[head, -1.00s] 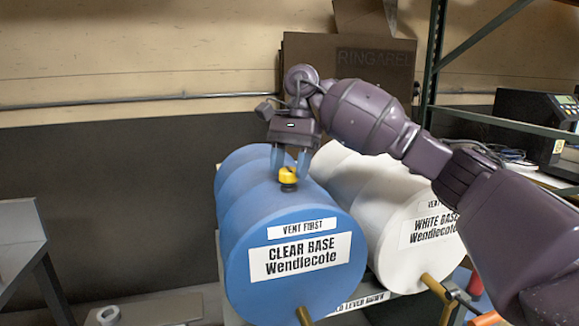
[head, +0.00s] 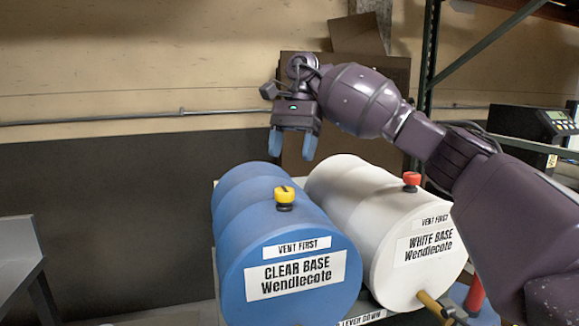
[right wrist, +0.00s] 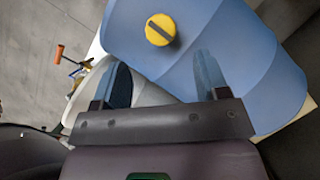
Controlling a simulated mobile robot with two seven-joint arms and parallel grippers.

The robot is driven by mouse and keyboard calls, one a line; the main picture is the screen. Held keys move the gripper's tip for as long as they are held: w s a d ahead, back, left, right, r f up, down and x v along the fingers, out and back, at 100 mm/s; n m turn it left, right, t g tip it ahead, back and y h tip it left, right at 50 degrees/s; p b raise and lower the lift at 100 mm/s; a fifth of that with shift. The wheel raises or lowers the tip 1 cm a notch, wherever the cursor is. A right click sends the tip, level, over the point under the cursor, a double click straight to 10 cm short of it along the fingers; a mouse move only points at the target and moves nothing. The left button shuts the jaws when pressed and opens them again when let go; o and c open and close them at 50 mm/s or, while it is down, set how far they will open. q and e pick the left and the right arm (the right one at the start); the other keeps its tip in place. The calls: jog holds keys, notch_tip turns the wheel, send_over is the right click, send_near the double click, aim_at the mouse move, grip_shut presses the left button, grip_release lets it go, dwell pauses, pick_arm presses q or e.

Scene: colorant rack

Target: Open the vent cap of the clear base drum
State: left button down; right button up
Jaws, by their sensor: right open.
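The blue clear base drum (head: 235,245) lies on its side on a rack, its labelled end facing me. Its yellow vent cap (head: 285,194) sits upright on a dark neck on top of the drum. In the right wrist view the yellow cap (right wrist: 160,30) shows from above, with a dark bar across it, beyond the fingertips. My right gripper (head: 292,155) is open and empty, above and behind the cap, apart from it. Its two blue fingers (right wrist: 160,75) also show in the wrist view with nothing between them. My left gripper is not in view.
The white base drum (head: 350,205) with a red cap (head: 411,180) lies close on the right. Brass taps (head: 432,305) stick out at the front. A shelf post (head: 428,70) and a scale (head: 535,122) stand at right.

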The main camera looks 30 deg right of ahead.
jog(key=shift+p+v, duration=0.3)
jog(key=shift+v, duration=1.3)
